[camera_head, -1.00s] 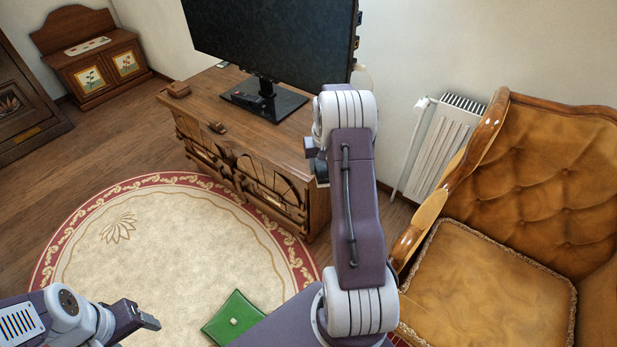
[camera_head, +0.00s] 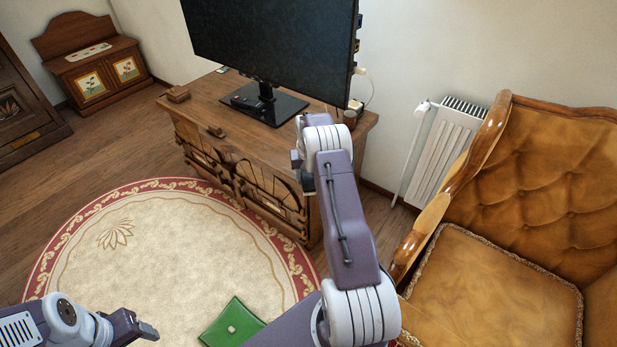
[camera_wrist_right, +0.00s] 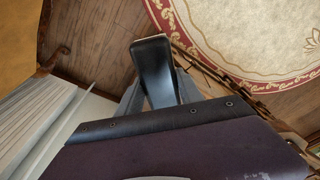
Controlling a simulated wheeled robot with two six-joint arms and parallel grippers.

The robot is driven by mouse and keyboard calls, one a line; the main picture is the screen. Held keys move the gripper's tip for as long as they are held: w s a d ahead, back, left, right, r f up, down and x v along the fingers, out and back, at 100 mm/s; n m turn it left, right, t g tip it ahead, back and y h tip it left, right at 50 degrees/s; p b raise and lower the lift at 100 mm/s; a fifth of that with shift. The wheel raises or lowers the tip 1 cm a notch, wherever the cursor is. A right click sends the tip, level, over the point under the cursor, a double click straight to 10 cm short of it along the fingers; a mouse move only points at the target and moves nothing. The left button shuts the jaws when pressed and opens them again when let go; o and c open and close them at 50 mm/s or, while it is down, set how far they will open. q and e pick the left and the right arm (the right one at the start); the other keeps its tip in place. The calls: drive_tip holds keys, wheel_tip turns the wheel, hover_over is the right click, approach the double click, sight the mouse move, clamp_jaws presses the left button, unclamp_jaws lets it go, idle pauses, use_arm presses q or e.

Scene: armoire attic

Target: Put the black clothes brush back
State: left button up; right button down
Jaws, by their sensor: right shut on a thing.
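In the right wrist view, the black clothes brush (camera_wrist_right: 152,68) is a smooth black piece with a thin pale line along its far end. My right gripper (camera_wrist_right: 157,97) is shut on it, with grey fingers on either side.
A television (camera_head: 275,45) stands on the cabinet, with small items around it, including a brown cup (camera_head: 350,118) at the right end. A tufted armchair (camera_head: 500,270) and a radiator (camera_head: 440,150) are at the right.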

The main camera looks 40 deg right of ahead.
drive_tip(key=shift+f, duration=0.15)
drive_tip(key=c, duration=0.8)
unclamp_jaws()
drive_tip(key=shift+o, duration=0.2)
